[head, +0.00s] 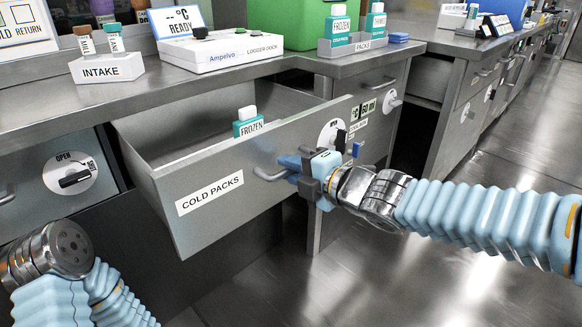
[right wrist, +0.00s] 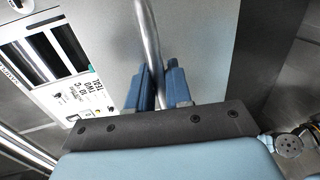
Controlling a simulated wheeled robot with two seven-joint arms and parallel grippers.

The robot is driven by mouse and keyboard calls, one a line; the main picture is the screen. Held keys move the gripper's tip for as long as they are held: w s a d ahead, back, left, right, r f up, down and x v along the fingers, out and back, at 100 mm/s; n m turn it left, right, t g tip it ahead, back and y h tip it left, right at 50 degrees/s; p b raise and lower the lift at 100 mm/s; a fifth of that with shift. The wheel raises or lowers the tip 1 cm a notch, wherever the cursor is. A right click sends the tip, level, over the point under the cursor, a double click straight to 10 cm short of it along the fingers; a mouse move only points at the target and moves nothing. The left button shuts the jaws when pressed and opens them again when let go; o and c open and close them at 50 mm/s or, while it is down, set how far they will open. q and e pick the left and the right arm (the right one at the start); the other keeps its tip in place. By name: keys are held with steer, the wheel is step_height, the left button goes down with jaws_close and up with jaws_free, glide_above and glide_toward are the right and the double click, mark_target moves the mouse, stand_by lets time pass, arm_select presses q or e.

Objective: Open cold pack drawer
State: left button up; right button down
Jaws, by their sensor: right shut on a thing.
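The cold pack drawer (head: 222,207), labelled COLD PACKS, stands pulled out of the steel bench in the head view. A teal and white pack marked FROZEN (head: 248,124) stands inside it. My right gripper (head: 290,168) is at the drawer's curved metal handle (head: 262,168). In the right wrist view the blue fingers of the gripper (right wrist: 160,85) are shut on the handle bar (right wrist: 148,35). In the head view my left arm shows at the lower left, but its fingers are not in view.
The bench top holds an INTAKE rack (head: 107,69) with vials, a white logger dock (head: 217,52), a green box (head: 298,22) and a PACKS tray (head: 352,44). A round OPEN dial (head: 69,174) is on the left drawer front. The floor (head: 480,255) at right is clear.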

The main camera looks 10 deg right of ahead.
steer(key=c, duration=1.2)
jaws_free()
steer(key=shift+s+d+r, duration=0.15)
steer(key=shift+s+d, duration=0.05)
steer(key=p+v, duration=0.6)
steer(key=v, duration=0.7)
steer(key=shift+s, duration=0.15)
steer(key=shift+f, duration=0.2)
